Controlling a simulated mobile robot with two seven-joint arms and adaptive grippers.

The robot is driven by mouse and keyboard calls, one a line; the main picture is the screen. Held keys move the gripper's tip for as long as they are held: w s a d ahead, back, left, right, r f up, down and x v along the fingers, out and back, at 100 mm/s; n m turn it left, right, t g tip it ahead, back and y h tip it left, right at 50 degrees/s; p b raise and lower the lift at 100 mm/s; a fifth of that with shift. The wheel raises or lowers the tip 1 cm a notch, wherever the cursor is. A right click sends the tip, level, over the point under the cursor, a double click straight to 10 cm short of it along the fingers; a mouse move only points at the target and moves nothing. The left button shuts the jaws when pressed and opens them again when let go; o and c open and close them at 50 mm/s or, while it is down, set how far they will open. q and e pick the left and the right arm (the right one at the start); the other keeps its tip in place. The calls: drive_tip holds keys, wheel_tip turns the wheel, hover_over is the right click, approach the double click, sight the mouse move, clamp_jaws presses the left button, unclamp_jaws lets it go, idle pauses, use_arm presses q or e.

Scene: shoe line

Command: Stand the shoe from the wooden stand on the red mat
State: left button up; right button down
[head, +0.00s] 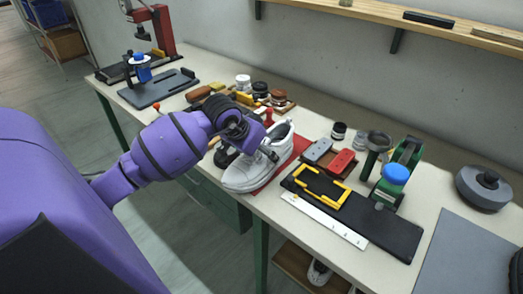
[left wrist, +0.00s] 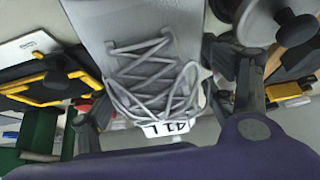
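A white lace-up shoe (head: 252,166) is over the red mat (head: 301,147), its toe toward the front edge of the table. The shoe hides much of the mat, and I cannot tell whether its sole touches it. My left gripper (head: 268,146) is at the shoe's collar and laces. The shoe's grey laces and a tongue label reading 41 L (left wrist: 168,128) face that camera. I cannot make out the wooden stand. My right gripper is not in view.
Right of the mat are a grey block (head: 317,150), a red block (head: 341,162), a yellow frame (head: 321,186) on a black board, a white ruler (head: 325,220) and a green blue-topped device (head: 392,182). Jars and brushes crowd behind the gripper. A grey knobbed disc (head: 483,190) stands far right.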

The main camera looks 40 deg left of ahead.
use_arm(q)
drive_tip(key=shift+o, duration=1.4)
drive_tip(key=shift+r, duration=0.1)
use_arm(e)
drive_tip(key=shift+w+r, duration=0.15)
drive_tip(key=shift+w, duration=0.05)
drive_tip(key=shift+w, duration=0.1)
use_arm(q)
drive_tip(key=shift+r, duration=0.2)
drive_tip(key=shift+s+a+r, duration=0.1)
drive_tip(key=shift+r, duration=0.25)
drive_tip(key=v, duration=1)
drive_tip(key=shift+s+r, duration=0.15)
drive_tip(key=shift+s, duration=0.1)
drive_tip(key=shift+s+r, duration=0.2)
drive_tip(key=shift+r, duration=0.15)
